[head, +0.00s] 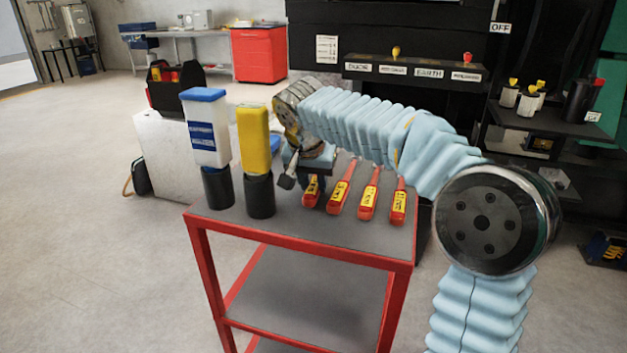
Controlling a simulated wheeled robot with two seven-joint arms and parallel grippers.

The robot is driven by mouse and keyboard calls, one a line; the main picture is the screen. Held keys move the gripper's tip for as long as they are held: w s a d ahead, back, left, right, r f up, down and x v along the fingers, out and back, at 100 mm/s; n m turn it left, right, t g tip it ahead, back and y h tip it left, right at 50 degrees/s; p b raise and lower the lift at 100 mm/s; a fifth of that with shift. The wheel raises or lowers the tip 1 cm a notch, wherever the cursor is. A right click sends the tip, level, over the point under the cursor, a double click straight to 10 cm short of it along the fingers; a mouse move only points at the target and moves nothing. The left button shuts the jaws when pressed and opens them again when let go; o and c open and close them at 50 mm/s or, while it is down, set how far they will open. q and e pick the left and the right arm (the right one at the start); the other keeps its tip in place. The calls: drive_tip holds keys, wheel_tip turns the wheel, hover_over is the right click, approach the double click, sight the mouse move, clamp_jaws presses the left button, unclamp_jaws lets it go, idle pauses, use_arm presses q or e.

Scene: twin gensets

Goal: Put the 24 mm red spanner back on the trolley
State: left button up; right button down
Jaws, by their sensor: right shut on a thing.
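The trolley (300,222) is a red-framed cart with a grey top. Several red spanners with yellow labels are at its top; three lie side by side: one (342,190), one to its right (369,195) and one at the right end (398,205). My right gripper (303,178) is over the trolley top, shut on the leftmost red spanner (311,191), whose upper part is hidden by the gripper. I cannot tell if that spanner touches the top. The size markings are too small to read. My left gripper is not in view.
On the trolley's left, a white-and-blue container (207,130) and a yellow one (254,140) stand in black holders, close to my right gripper. A white box (165,150) carries a black tool bag (174,90) behind. Open floor (80,220) lies left.

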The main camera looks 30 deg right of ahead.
drive_tip(key=shift+f, duration=0.15)
drive_tip(key=c, duration=0.7)
unclamp_jaws()
drive_tip(key=shift+c, duration=0.2)
drive_tip(key=shift+r+p, duration=0.5)
drive_tip(key=shift+r, duration=3)
drive_tip(key=shift+a, duration=0.1)
